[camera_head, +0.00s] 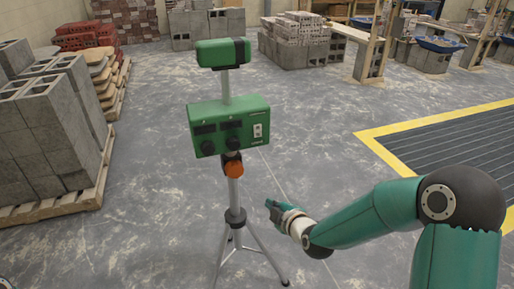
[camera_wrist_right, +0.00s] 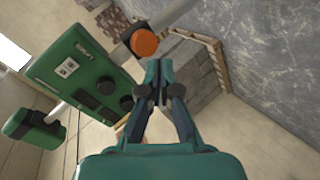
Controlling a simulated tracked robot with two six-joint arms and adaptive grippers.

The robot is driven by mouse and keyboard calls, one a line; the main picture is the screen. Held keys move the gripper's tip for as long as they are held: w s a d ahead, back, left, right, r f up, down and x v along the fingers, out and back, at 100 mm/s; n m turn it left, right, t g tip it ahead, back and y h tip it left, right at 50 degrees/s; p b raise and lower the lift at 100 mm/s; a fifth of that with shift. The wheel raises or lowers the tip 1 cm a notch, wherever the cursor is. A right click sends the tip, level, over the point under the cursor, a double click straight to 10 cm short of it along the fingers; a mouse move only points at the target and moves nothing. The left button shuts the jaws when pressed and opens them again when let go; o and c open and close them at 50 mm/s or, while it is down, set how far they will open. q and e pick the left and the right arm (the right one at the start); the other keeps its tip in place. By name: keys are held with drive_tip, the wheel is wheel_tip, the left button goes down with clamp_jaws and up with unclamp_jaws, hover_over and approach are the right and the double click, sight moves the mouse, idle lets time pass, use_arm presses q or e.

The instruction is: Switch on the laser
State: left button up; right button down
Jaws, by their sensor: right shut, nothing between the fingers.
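The laser stands on a grey tripod (camera_head: 236,215). It has a green head (camera_head: 223,52) on top and a green control box (camera_head: 228,122) below it on the pole. The box's front bears dark knobs, dark panels and a small white switch plate (camera_head: 258,130), which also shows in the right wrist view (camera_wrist_right: 68,68). An orange knob (camera_head: 234,169) sits under the box; it also shows in the wrist view (camera_wrist_right: 143,42). My right gripper (camera_head: 271,205) is shut and empty, below and right of the box, apart from it. In the wrist view its fingertips (camera_wrist_right: 158,72) meet.
Grey blocks on a pallet (camera_head: 60,207) stand at the left. More blocks and bricks (camera_head: 296,42) stand at the back. A dark grated area with a yellow border (camera_head: 400,127) lies at the right. The floor around the tripod is clear.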

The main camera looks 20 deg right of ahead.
drive_tip(key=w+d+r+n+t, duration=0.1)
drive_tip(key=r+n+t, duration=0.1)
drive_tip(key=r, duration=0.4)
drive_tip(key=w+d+r+n+t+h, duration=0.1)
drive_tip(key=w+r+n, duration=0.1)
drive_tip(key=r, duration=0.4)
drive_tip(key=shift+w+d+r+n+t, duration=0.15)
drive_tip(key=shift+d+r+n+t, duration=0.1)
drive_tip(key=shift+n+t, duration=0.2)
drive_tip(key=shift+w, duration=0.1)
drive_tip(key=p, duration=0.4)
approach(258, 136)
drive_tip(key=w, duration=0.5)
drive_tip(key=shift+w+f, duration=0.2)
drive_tip(key=shift+w+a+f, duration=0.1)
drive_tip(key=shift+w+f, duration=0.1)
drive_tip(key=shift+w, duration=0.7)
